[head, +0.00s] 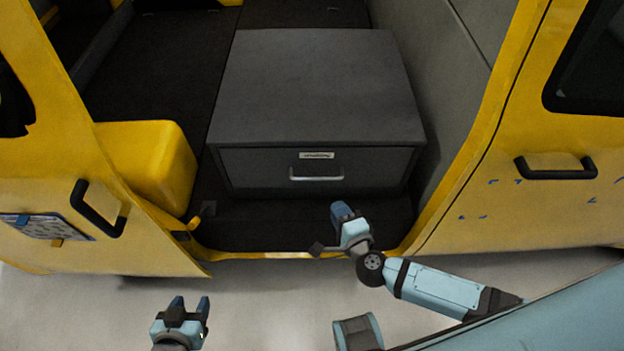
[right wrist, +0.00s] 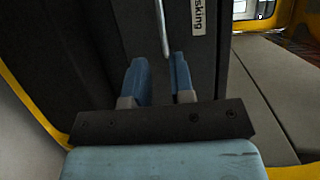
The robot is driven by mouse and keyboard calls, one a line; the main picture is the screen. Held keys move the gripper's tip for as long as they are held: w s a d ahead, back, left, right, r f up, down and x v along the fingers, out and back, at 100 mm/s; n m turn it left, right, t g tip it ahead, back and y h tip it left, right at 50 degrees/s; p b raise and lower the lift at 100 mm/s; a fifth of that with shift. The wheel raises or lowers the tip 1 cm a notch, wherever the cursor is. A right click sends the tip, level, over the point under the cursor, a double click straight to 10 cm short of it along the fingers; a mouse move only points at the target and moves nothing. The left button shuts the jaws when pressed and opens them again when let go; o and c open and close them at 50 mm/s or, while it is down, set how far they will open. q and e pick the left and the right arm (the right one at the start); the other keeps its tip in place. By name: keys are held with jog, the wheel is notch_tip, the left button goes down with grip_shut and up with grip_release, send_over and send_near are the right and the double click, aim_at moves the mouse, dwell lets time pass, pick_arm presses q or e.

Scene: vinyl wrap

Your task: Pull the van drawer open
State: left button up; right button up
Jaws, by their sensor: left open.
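The van drawer (head: 260,170) is the dark grey front of a low cabinet inside the yellow van, and it looks shut and flush. Its pale bar handle (head: 317,176) is on the front, below a small label. My right gripper (head: 341,211) is in front of the drawer, just below and right of the handle. In the right wrist view its fingers (right wrist: 160,80) are apart and empty, with the handle (right wrist: 164,28) ahead, roughly in line with the gap. Contact is not visible. My left gripper (head: 190,306) is open and empty, low outside the van.
The cabinet top (head: 315,85) is bare. Yellow door edges flank the opening, with black door handles at left (head: 97,208) and right (head: 556,168). A yellow box-shaped housing (head: 155,165) is left of the cabinet. The dark floor (head: 270,222) before the drawer is clear.

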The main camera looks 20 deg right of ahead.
aim_at(318, 177)
jog(key=b+x, duration=0.1)
jog(key=x, duration=1.2)
jog(key=shift+w, duration=0.3)
jog(key=shift+r, duration=0.1)
jog(key=shift+c, duration=0.4)
grip_shut()
